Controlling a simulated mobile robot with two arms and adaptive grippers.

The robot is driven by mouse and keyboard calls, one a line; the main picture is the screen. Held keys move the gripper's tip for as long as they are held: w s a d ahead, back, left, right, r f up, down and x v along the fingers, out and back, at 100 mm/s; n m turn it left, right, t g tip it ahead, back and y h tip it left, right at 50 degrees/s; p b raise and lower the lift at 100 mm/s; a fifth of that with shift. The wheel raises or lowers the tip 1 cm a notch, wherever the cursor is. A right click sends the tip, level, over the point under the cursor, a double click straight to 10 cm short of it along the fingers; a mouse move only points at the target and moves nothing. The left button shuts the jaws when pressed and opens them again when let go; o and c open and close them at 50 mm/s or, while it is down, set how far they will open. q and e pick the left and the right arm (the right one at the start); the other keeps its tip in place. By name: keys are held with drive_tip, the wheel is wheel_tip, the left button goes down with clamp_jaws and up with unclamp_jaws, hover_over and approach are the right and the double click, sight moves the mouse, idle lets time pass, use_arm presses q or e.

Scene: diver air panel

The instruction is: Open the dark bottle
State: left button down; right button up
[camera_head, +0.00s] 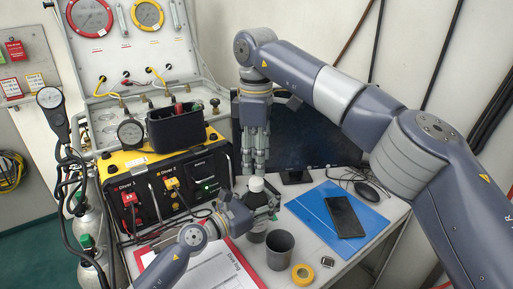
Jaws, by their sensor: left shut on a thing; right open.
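The dark bottle (257,236) has a white cap (256,184) and stands upright near the middle of the table, left of a grey cup. My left gripper (262,204) comes in from the lower left and is shut on the bottle below the cap, hiding part of its body. My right gripper (256,170) points straight down from above, with its open fingers just over the cap. I cannot tell whether the fingers touch the cap. The cap is on the bottle.
The grey cup (280,252) and a yellow tape roll (302,274) are close to the right. A blue folder (372,222) carries a black phone-like slab (344,216). A monitor (315,135) is behind. The air panel (165,190) stands left, a red clipboard (225,272) in front.

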sight(256, 180)
wheel_tip(256, 180, down, 6)
drive_tip(key=shift+r, duration=0.1)
drive_tip(key=shift+c, duration=0.3)
